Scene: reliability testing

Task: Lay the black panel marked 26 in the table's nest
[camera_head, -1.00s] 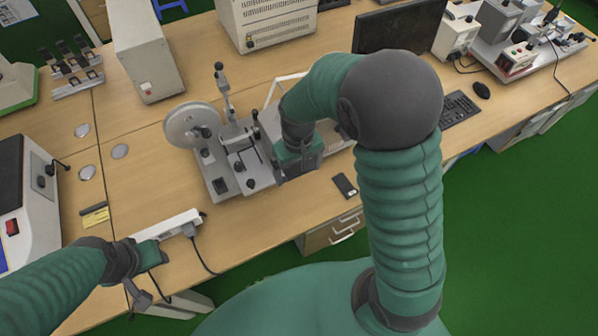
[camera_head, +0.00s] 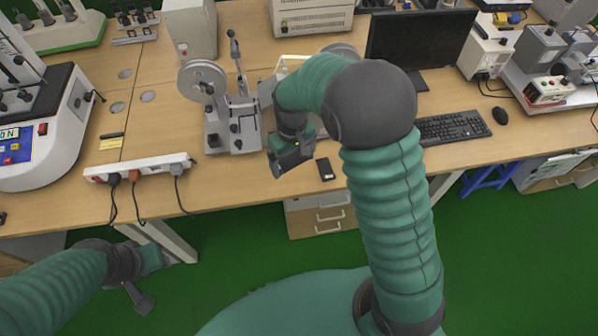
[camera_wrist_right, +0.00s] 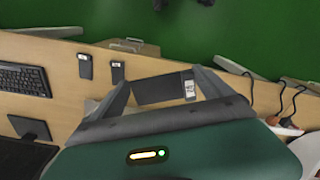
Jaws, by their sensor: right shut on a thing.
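My right gripper (camera_head: 290,160) is above the table's front part, right of a grey reel machine. In the right wrist view its fingers (camera_wrist_right: 161,88) are shut on a black panel (camera_wrist_right: 155,91) with a white label at one end; I cannot read the number surely. Another black panel (camera_head: 325,169) lies on the table right of this gripper. The right wrist view shows two labelled black panels (camera_wrist_right: 86,66) (camera_wrist_right: 118,71) lying there. My left gripper (camera_head: 150,275) hangs low in front of the table; its opening is unclear. I cannot make out the nest.
The reel machine (camera_head: 219,137) stands left of my right gripper. A power strip (camera_head: 140,168) with cables lies near the front edge at left. A monitor (camera_head: 418,40), keyboard (camera_head: 452,127) and mouse (camera_head: 500,116) are at right. Bare table lies in front of the machine.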

